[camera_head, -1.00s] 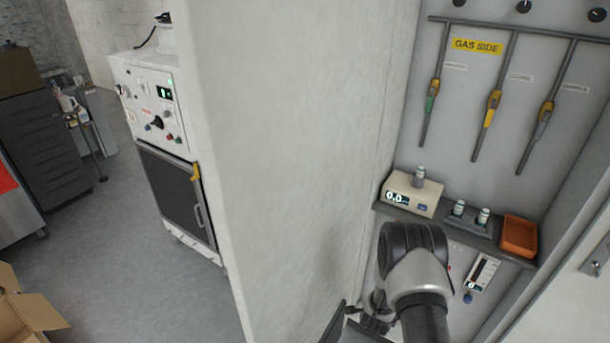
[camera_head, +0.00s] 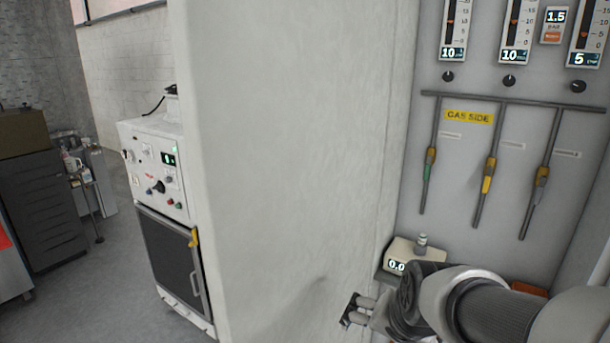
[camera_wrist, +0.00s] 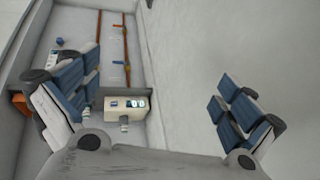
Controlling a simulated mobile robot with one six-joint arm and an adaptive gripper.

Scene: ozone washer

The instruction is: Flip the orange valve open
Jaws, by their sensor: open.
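My gripper (camera_head: 352,310) is at the bottom of the head view, beside the white wall, with the fingers pointing left. In the wrist view its blue-padded fingers are spread wide, with the gap (camera_wrist: 165,105) empty. The valve is seen between the fingers, farther off and nearer the left finger. Nothing is held.
A beige box with a display (camera_head: 397,262) sits on the cabinet shelf, partly hidden by my arm. Yellow-handled valves (camera_head: 487,182) hang under the yellow GAS SIDE label (camera_head: 470,117). The thick white wall (camera_head: 290,150) stands left of the cabinet. An orange tray (camera_head: 528,289) is mostly hidden.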

